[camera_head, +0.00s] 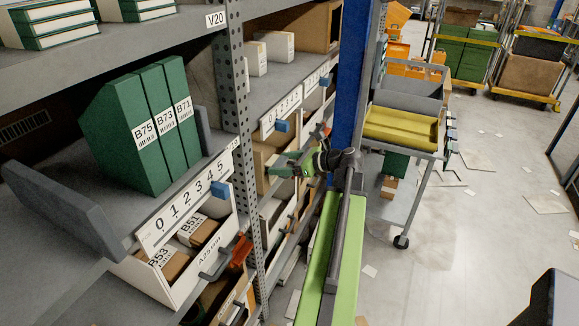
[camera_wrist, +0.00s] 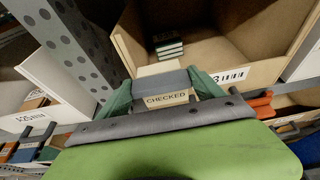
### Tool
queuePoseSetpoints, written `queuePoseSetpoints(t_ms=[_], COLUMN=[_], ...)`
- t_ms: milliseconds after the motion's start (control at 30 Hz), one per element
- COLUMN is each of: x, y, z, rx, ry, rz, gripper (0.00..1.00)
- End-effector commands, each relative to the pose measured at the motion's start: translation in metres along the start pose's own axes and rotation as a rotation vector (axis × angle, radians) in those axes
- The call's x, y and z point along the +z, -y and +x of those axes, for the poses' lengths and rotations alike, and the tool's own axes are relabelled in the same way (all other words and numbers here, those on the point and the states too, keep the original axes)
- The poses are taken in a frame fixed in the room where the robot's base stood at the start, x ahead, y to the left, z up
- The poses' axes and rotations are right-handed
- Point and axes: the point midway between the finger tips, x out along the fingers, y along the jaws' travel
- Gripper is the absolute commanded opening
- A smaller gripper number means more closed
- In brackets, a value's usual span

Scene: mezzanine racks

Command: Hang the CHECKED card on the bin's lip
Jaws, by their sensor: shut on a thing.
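The CHECKED card (camera_wrist: 167,99) shows in the wrist view as a cream strip with dark lettering below a grey part. My gripper (camera_wrist: 162,88) is shut on it, with a green finger at each side. A brown open bin (camera_wrist: 256,75) lies just beyond, with a barcode label on its front. The card is in front of the bin's front edge; I cannot tell whether they touch. In the head view my gripper (camera_head: 287,169) is at the rack front beside a brown bin (camera_head: 262,168); the card cannot be made out there.
A dark green stack (camera_wrist: 168,44) is inside the brown bin. A perforated rack post (camera_head: 241,110) stands to the left. A white bin (camera_head: 165,280) juts from the near shelf. A cart with a yellow tray (camera_head: 400,128) stands right of my arm; the floor beyond has scattered papers.

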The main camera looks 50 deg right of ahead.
Motion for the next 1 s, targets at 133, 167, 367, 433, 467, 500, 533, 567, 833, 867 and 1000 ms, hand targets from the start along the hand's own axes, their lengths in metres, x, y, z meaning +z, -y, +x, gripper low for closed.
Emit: queuePoseSetpoints(t_ms=[133,167,367,433,467,500,533,567,833,867,1000], x=[0.005,0.005,-0.018,-0.022,-0.023,-0.025,-0.025,-0.026,-0.027,-0.027,-0.027], y=[0.0,0.0,0.0,0.0,0.0,0.0,0.0,0.0,-0.001,-0.001,-0.001], z=[0.014,0.016,0.023,0.024,0.025,0.025,0.025,0.026,0.026,0.026,0.026], rx=[0.002,0.002,0.0,0.001,0.001,0.001,0.001,0.001,0.001,0.001,0.001], ry=[0.0,0.0,0.0,0.0,0.0,0.0,0.0,0.0,0.0,0.0,0.0], rz=[0.0,0.0,0.0,0.0,0.0,0.0,0.0,0.0,0.0,0.0,0.0], gripper=[0.38,0.38,0.38,0.38,0.38,0.38,0.38,0.38,0.38,0.38,0.85])
